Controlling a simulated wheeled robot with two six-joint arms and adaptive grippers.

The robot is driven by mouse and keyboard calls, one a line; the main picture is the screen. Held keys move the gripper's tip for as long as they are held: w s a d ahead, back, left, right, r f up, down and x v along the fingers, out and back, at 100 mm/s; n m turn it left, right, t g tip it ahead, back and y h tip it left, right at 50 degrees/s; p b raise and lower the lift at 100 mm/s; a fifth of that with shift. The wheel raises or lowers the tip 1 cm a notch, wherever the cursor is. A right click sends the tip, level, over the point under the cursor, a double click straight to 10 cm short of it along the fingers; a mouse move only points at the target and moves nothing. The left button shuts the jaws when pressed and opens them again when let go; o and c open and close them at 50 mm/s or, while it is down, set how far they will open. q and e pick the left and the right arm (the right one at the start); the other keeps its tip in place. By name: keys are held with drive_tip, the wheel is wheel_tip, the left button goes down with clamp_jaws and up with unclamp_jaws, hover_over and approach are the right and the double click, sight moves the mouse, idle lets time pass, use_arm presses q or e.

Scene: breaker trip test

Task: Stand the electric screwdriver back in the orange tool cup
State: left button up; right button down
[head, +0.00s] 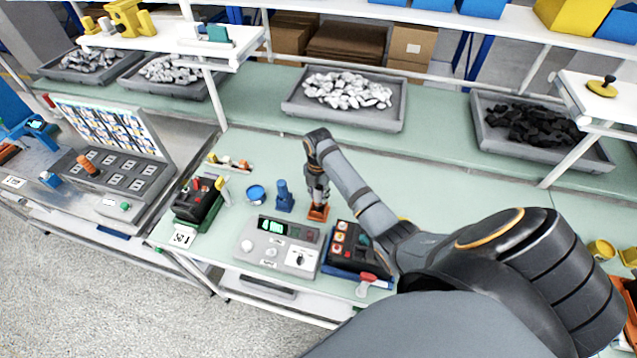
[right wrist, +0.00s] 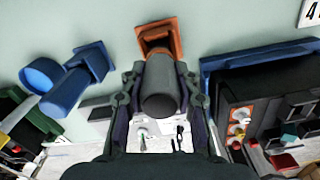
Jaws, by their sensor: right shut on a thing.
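The orange tool cup (head: 318,212) stands on the green bench top, and it also shows in the right wrist view (right wrist: 160,32). My right gripper (head: 318,188) is directly above the cup, pointing down. Its fingers are shut on the dark grey electric screwdriver (right wrist: 162,95), one on each side of its body. The screwdriver's far end points at the cup and overlaps its opening in the right wrist view. I cannot tell how far, if at all, it is inside. My left gripper is not in view.
A blue holder (head: 284,197) and a round blue dish (head: 256,193) stand left of the cup. A grey control box (head: 279,247) is in front, with a black breaker unit (head: 352,244) to its right. Grey trays of pale pieces (head: 345,112) lie behind.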

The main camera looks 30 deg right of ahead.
drive_tip(key=shift+f+b, duration=0.3)
drive_tip(key=shift+f, duration=0.25)
drive_tip(key=c, duration=0.9)
unclamp_jaws()
drive_tip(key=shift+r, duration=0.1)
wheel_tip(320, 180, up, 12)
